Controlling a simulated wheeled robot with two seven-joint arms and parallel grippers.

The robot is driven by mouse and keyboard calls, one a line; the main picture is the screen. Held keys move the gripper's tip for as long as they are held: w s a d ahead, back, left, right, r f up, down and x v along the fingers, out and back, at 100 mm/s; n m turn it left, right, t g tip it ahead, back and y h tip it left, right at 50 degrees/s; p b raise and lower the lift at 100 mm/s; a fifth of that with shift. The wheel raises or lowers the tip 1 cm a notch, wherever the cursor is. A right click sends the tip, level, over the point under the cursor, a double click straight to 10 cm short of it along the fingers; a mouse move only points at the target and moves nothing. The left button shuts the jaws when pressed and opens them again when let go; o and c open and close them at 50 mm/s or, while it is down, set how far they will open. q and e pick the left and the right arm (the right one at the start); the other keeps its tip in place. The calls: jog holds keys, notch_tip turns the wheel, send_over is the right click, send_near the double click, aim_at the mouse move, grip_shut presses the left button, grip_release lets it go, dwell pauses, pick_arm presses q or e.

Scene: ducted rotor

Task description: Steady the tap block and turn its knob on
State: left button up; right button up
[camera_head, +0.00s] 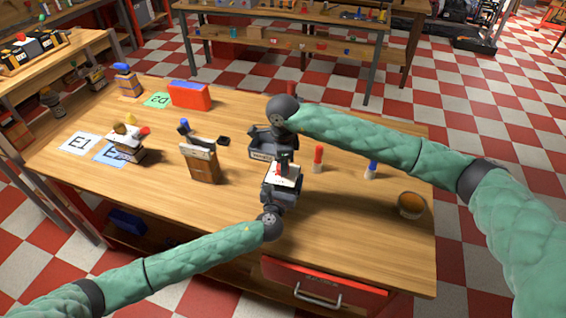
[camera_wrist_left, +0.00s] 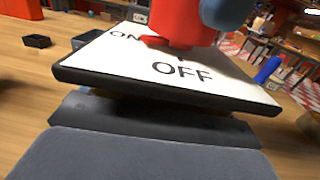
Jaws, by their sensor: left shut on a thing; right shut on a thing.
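The tap block (camera_head: 284,174) stands near the table's middle, its white top plate (camera_wrist_left: 185,85) marked ON and OFF in the left wrist view. Its red knob (camera_wrist_left: 174,22) rises from the plate, with a red foot between the two words and nearer ON. My left gripper (camera_head: 272,193) is shut on the block from the near side; its grey finger shows in the left wrist view (camera_wrist_left: 150,150). My right gripper (camera_head: 283,160) comes down from above, shut on the knob. A rounded blue-grey part (camera_wrist_left: 222,12) is beside the knob. Most of the knob is hidden in the head view.
A brown wooden stand (camera_head: 203,165) and a dark tray (camera_head: 262,152) are close by. Red (camera_head: 318,158) and blue-capped (camera_head: 371,169) bottles stand to the right, with a round bowl (camera_head: 411,205) farther right. The table's front is clear.

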jog(key=m, duration=0.6)
jog(key=shift+m, duration=0.3)
dwell(0.4)
jog(key=o, duration=1)
jog(key=shift+r, duration=0.1)
notch_tip(320, 180, up, 12)
dwell(0.5)
pick_arm(q)
jog(key=o, duration=1)
pick_arm(e)
jog(key=shift+w, duration=0.1)
